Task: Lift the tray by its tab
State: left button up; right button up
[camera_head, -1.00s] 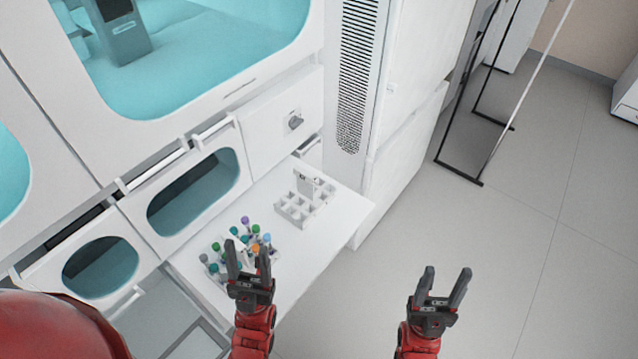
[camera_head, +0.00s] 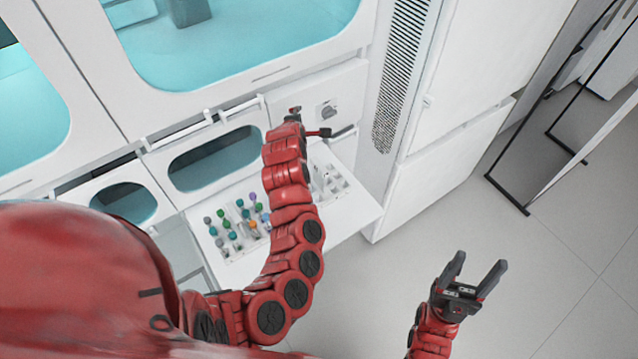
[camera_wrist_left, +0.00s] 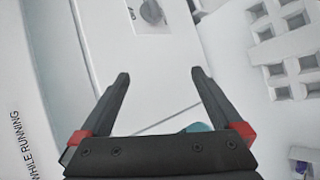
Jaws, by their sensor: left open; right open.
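The white gridded tray (camera_head: 336,184) with empty square cells sits on the white shelf, partly hidden behind my left arm in the head view. It also shows at the upper right of the left wrist view (camera_wrist_left: 286,66). Its upright tab cannot be made out now. My left gripper (camera_wrist_left: 160,74) is open and empty, to the left of the tray in the wrist view, facing the white machine front with a grey knob. My right gripper (camera_head: 474,268) is open and empty over the floor, away from the shelf.
A rack of capped tubes (camera_head: 236,222) stands on the shelf (camera_head: 345,222), left of the tray. The machine front with its knob (camera_head: 327,112) rises behind the shelf. A dark-framed stand (camera_head: 508,194) is at the right. The floor at lower right is clear.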

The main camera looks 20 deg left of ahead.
pick_arm(q)
jog(key=s+d+r+n+g+h+p, duration=0.1)
jog(key=s+d+r+n+g+h, duration=0.1)
jog(key=s+n+g, duration=0.15)
jog(key=n+g+h, duration=0.2)
jog(key=g+h, duration=0.1)
jog(key=g, duration=0.1)
send_near(319, 165)
notch_tip(319, 165, up, 3)
jog(key=s, duration=0.1)
jog(key=b+x, duration=0.2)
jog(key=x, duration=0.1)
jog(key=b+x, duration=0.2)
jog(key=x, duration=0.2)
jog(key=b+x, duration=0.2)
jog(key=x, duration=0.2)
jog(key=shift+a+b, duration=0.3)
jog(key=shift+b, duration=0.1)
jog(key=shift+w+d+f, duration=0.1)
jog(key=shift+w+f, duration=0.15)
jog(key=shift+f+p, duration=0.15)
jog(key=shift+p, duration=0.15)
jog(key=p+x, duration=0.2)
jog(key=x, duration=0.1)
jog(key=shift+f, duration=0.15)
jog(key=shift+w+f, duration=0.25)
jog(key=shift+f, duration=0.5)
jog(key=shift+t, duration=0.25)
jog(key=c, duration=1.3)
jog(key=shift+r, duration=0.1)
